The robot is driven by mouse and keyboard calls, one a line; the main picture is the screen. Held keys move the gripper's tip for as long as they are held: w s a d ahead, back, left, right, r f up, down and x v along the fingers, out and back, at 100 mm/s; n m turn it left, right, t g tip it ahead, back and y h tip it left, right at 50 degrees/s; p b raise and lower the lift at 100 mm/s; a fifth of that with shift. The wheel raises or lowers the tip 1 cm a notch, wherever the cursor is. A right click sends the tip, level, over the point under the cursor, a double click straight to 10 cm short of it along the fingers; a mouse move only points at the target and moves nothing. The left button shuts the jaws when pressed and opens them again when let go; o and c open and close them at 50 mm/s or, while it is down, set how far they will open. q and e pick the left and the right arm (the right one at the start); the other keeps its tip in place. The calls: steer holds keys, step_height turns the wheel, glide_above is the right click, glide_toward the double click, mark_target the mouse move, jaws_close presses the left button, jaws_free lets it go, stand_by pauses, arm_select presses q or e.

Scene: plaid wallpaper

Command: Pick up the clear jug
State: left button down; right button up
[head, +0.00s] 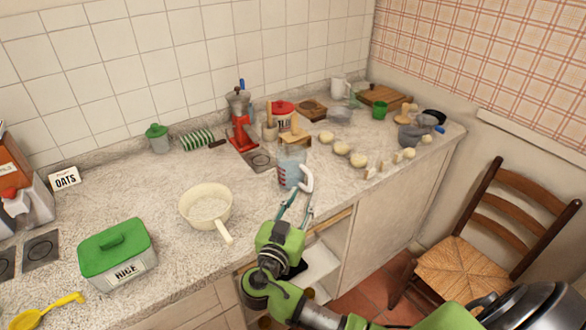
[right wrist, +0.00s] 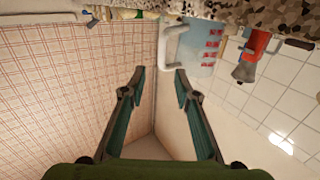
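The clear jug (head: 288,166) stands upright on the counter, with red markings on its wall and a white handle (head: 307,180) facing front right. My right gripper (head: 296,207) is open and empty, just in front of the jug. In the right wrist view, which is upside down, the jug (right wrist: 206,48) and its white handle (right wrist: 172,42) lie just beyond my open fingertips (right wrist: 160,70). The handle is roughly in line with the gap and does not appear to be between the fingers. My left gripper is not in view.
A cream pan (head: 206,204) stands left of the jug, its handle pointing front. A red grinder (head: 241,133) is behind left. Several pale round items (head: 357,160) lie to the right. A green-lidded rice box (head: 117,255) sits at front left. A chair (head: 470,262) stands at right.

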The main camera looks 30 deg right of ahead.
mark_target(310, 181)
steer(key=x, duration=0.3)
steer(key=shift+w+d+p, duration=0.15)
steer(key=shift+p, duration=0.15)
steer(key=shift+w+d+r+p, duration=0.15)
steer(key=shift+w+d+p, duration=0.25)
steer(key=shift+p, duration=0.15)
steer(key=p+x, duration=0.1)
steer(key=x, duration=0.2)
steer(key=shift+w+p, duration=0.15)
steer(key=shift+p, duration=0.2)
steer(key=shift+w+d+f, duration=0.25)
steer(key=shift+d+f, duration=0.05)
steer(key=shift+d, duration=0.05)
jaws_close()
